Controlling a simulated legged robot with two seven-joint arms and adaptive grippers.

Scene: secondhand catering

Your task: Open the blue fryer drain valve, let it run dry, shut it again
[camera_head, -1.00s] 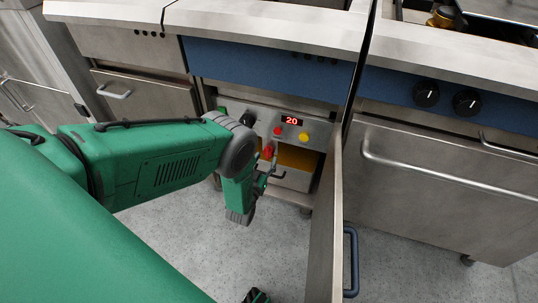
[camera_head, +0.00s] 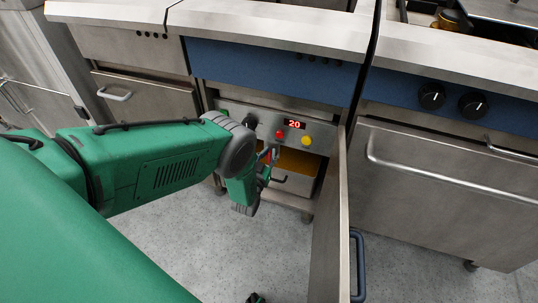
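The fryer (camera_head: 270,70) with the blue front panel stands in the middle, its lower cabinet open. Inside, a small red valve handle (camera_head: 266,157) shows below the control panel, partly covered by my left gripper. My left gripper (camera_head: 270,165) reaches into the cabinet at this handle; its dark fingers are small and overlap the handle, so I cannot tell whether they grip it. A metal drain container (camera_head: 298,184) with an amber-orange area above it sits behind and right of the fingers. No running stream can be made out. A small dark piece at the bottom edge may be my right gripper.
The open cabinet door (camera_head: 328,225) with a blue handle (camera_head: 357,265) juts out right of my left gripper. The control panel (camera_head: 265,124) has a red "20" display and red and yellow buttons. The grey floor (camera_head: 220,245) in front is clear.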

